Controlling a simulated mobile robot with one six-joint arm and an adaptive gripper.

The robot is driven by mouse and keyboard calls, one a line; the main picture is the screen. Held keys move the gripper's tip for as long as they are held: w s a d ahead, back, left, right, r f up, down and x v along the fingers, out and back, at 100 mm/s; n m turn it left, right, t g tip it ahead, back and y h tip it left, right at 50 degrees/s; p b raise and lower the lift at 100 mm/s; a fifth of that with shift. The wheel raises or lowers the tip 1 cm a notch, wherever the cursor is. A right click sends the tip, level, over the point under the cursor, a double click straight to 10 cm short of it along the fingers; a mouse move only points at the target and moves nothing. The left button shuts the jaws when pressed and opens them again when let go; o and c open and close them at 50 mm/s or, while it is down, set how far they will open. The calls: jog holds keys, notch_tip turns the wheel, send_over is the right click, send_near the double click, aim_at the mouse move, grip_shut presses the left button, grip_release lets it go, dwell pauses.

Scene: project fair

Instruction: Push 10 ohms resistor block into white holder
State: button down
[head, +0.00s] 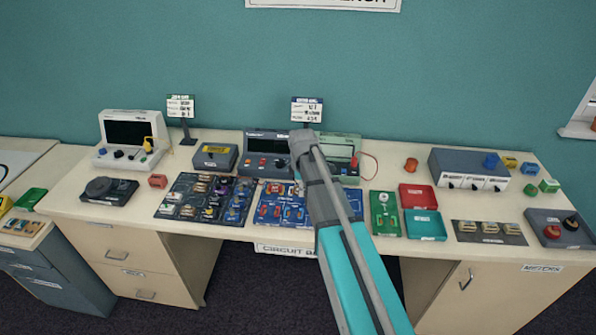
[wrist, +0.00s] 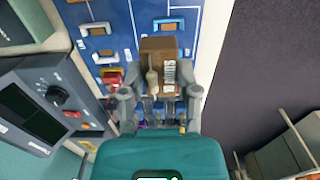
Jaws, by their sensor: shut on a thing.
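My gripper (wrist: 158,95) is shut on a brown block (wrist: 158,58) with a pale striped label too small to read, so I cannot confirm that it is the 10 ohms one. The block is over the blue circuit board (wrist: 185,50); I cannot tell whether it touches it. A whitish holder (wrist: 96,28) with an orange inside sits on the board at the upper left in the wrist view. A blue-rimmed holder (wrist: 168,24) is just above the block. In the head view my arm covers part of the blue board (head: 262,222), and the gripper and block are hidden.
A red block (wrist: 112,77) sits on the board left of my gripper. A grey meter (wrist: 45,105) stands close by on the left. The table edge and dark floor (wrist: 255,70) lie to the right. A dark board (head: 205,198) holds several blocks.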

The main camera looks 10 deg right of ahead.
jog(key=w, duration=1)
jog(key=shift+d+f, duration=0.2)
jog(key=shift+f, duration=0.1)
jog(key=shift+f+b, duration=0.25)
jog(key=shift+b, duration=0.2)
notch_tip(320, 180, down, 7)
jog(key=b, duration=0.7)
jog(key=shift+f+b, duration=0.7)
jog(key=shift+b, duration=0.05)
dwell(2.4)
jog(key=shift+c, duration=1.3)
grip_release()
